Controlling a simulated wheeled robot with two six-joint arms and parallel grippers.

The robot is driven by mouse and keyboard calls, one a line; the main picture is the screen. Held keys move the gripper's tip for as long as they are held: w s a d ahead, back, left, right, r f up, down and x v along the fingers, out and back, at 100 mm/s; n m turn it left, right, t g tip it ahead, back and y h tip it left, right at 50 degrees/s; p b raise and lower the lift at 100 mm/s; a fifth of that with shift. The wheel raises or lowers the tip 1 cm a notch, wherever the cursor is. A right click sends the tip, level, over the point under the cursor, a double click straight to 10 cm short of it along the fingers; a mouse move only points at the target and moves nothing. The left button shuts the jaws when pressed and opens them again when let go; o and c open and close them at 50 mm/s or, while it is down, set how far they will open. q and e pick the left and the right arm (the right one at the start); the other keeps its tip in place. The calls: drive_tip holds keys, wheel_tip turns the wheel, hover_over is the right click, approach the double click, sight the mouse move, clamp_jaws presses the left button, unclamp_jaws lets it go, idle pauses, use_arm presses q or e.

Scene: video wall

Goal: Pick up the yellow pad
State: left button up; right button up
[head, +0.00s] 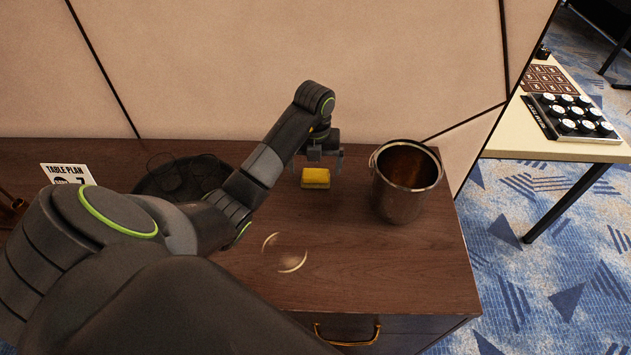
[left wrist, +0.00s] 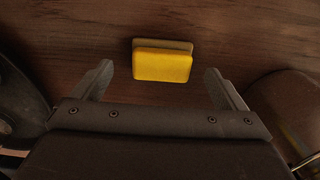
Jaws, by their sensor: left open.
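The yellow pad (head: 316,177) lies on the dark wooden cabinet top (head: 370,262), to the left of the metal bucket. In the left wrist view the yellow pad (left wrist: 162,66) shows a paler layer along its far edge. It sits centred between and beyond the fingertips. My left gripper (head: 318,165) is above and close to the pad in the head view. In the left wrist view its two fingers (left wrist: 162,80) are spread wide with nothing between them. No contact with the pad shows. My right gripper is in neither view.
A metal bucket (head: 408,190) stands just right of the pad. A dark round tray (head: 160,180) and a "TABLE PLAN" card (head: 68,174) are on the left, partly behind my arm. A clear round item (head: 285,253) lies nearer the front. A wall panel (head: 250,60) rises behind.

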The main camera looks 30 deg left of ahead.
sight(315, 172)
use_arm(q)
drive_tip(key=shift+d+f+b, duration=0.1)
drive_tip(key=shift+f+b, duration=0.3)
drive_tip(key=shift+f, duration=0.45)
drive_tip(key=shift+f+p, duration=0.35)
drive_tip(key=shift+p, duration=0.3)
drive_tip(key=shift+f, duration=0.4)
drive_tip(key=c, duration=1.1)
drive_tip(key=shift+o, duration=0.2)
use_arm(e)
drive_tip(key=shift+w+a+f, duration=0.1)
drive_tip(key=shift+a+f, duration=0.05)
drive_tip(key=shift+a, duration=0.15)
use_arm(q)
drive_tip(key=shift+r, duration=0.1)
drive_tip(key=shift+w+r, duration=0.1)
drive_tip(key=shift+r, duration=0.45)
wheel_tip(315, 172, up, 9)
drive_tip(key=p, duration=0.7)
drive_tip(key=shift+f, duration=0.1)
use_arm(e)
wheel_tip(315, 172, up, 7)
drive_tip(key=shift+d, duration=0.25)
